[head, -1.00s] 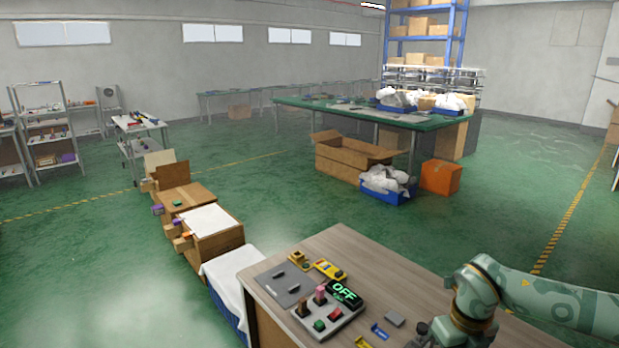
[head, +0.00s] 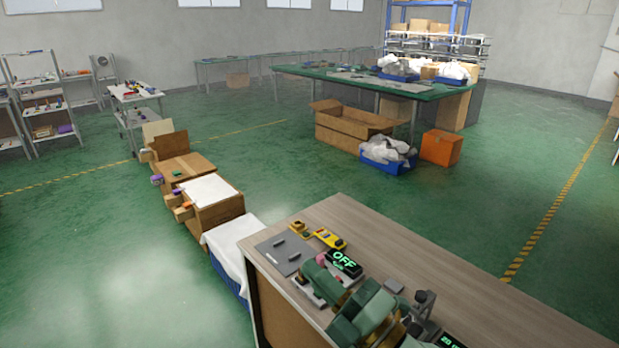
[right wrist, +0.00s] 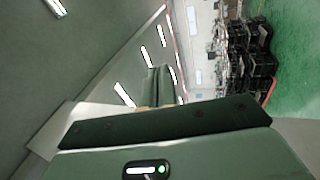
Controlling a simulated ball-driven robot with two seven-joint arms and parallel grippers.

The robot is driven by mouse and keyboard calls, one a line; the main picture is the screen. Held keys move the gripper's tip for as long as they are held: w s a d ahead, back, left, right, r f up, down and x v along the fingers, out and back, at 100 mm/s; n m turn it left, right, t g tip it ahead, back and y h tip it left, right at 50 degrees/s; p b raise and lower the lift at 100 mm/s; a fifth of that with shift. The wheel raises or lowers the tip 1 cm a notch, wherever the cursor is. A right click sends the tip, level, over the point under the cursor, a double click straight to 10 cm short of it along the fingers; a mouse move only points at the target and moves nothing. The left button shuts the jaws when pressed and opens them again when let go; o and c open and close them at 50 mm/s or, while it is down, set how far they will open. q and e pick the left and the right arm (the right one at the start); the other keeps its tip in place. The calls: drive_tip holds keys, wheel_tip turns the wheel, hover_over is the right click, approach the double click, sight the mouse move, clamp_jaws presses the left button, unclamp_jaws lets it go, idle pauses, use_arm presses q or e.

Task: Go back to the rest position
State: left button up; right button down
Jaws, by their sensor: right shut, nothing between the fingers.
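My right gripper (head: 315,272) is over the near part of the wooden-topped bench (head: 440,262). Its green body covers part of the lever panel with the black OFF display (head: 343,262). A pink-topped lever (head: 321,258) shows just beside the gripper. In the right wrist view its two fingers (right wrist: 160,85) are together with nothing between them, in front of far walls and ceiling lights. The gripper looks clear of the fixtures, but its height is hard to tell. My left gripper is in neither view.
A dark grey fixture (head: 424,303) stands right of my arm. A second display (head: 452,341) is cut off at the bottom edge. The bench's far right is bare.

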drive_tip(key=s+d+f+m+t+h, duration=0.1)
drive_tip(key=d+f+m+h, duration=0.4)
drive_tip(key=d+m+h, duration=0.35)
drive_tip(key=d+f+m+h, duration=0.5)
drive_tip(key=d+m+h, duration=0.3)
drive_tip(key=d+h, duration=0.15)
drive_tip(key=s+d+f+m+g+h, duration=0.3)
drive_tip(key=s+d+f+g, duration=0.7)
drive_tip(key=s, duration=0.4)
drive_tip(key=s+a+f+g+y+b, duration=0.1)
drive_tip(key=s+f, duration=0.1)
drive_tip(key=f, duration=0.9)
drive_tip(key=s+a+f+m+y+b, duration=0.1)
drive_tip(key=s+a+f, duration=0.1)
drive_tip(key=f, duration=0.9)
drive_tip(key=s+a+f+g+y, duration=0.1)
drive_tip(key=s+f+y, duration=0.15)
drive_tip(key=f, duration=0.75)
drive_tip(key=s+f+m+g+b, duration=0.2)
drive_tip(key=s+f+m, duration=0.1)
drive_tip(key=s+f, duration=1.2)
drive_tip(key=s, duration=0.3)
drive_tip(key=shift+s+f+g, duration=0.15)
drive_tip(key=shift+s+g, duration=0.15)
drive_tip(key=shift+g, duration=0.1)
drive_tip(key=shift+y, duration=0.25)
